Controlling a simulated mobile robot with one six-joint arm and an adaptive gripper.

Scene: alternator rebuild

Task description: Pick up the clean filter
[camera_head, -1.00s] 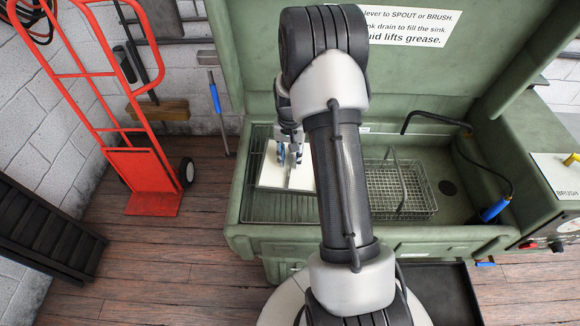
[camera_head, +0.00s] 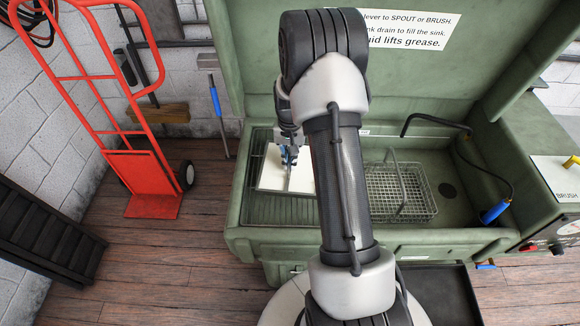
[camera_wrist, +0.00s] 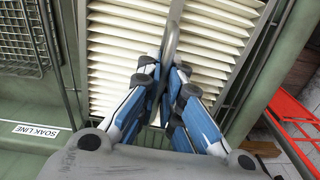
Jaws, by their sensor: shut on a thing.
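The clean filter (camera_head: 272,180) is a white, pleated panel lying on the rack at the left of the green parts washer. In the wrist view its cream pleats (camera_wrist: 115,77) fill the middle, with a grey metal handle (camera_wrist: 172,42) running down its centre. My gripper (camera_head: 289,158) is over the filter, its fingers closed together at the handle. In the wrist view the blue-padded fingers (camera_wrist: 165,92) are shut on the handle's near part. The fingers hide the lower end of the handle, and my arm covers the filter's right side in the head view.
A wire basket (camera_head: 398,190) sits in the sink (camera_head: 455,222) right of my arm. A spout (camera_head: 437,116) and a blue-handled brush (camera_head: 495,211) are farther right. The washer's back panel (camera_head: 420,85) rises behind. A red hand truck (camera_head: 140,165) stands left, with bare floor between.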

